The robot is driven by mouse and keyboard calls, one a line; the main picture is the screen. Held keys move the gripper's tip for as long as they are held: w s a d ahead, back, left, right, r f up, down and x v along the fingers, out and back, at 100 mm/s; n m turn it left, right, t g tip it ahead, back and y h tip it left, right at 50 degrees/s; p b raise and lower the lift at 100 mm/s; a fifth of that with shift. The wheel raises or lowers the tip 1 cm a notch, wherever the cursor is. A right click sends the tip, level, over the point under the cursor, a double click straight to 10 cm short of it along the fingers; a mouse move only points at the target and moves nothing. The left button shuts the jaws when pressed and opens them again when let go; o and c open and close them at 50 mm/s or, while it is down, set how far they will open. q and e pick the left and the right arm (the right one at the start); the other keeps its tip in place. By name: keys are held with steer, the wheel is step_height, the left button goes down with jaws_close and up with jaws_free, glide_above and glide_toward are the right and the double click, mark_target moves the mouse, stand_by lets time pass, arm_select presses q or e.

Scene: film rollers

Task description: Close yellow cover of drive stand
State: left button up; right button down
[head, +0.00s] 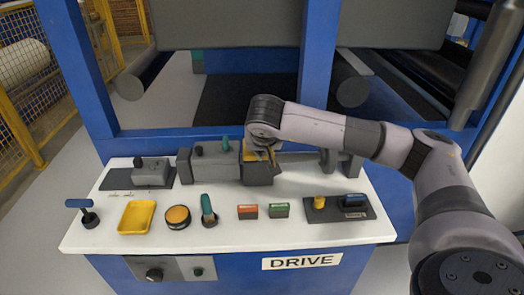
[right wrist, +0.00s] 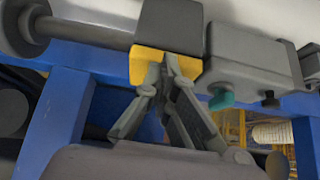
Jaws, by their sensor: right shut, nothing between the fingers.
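The drive stand is a blue frame with a white top (head: 300,232) and a "DRIVE" label on its front. The yellow cover (head: 249,152) is at a dark grey block (head: 258,174) on the back of the top. My right gripper (head: 266,150) is shut and empty, with its fingers down at the cover and hiding much of it. In the right wrist view, its fingertips (right wrist: 168,66) are in front of the yellow cover (right wrist: 142,66) and appear to touch it. I cannot tell how far the cover is closed. My left gripper is not in view.
A grey housing (head: 208,170) with a green lever stands left of the block. A yellow tray (head: 137,216), an orange-topped button (head: 178,216) and red (head: 248,211) and green (head: 279,210) switches sit in front. A blue post (head: 320,60) rises behind.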

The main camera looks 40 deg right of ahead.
steer(key=v, duration=1.2)
steer(key=shift+a, duration=0.1)
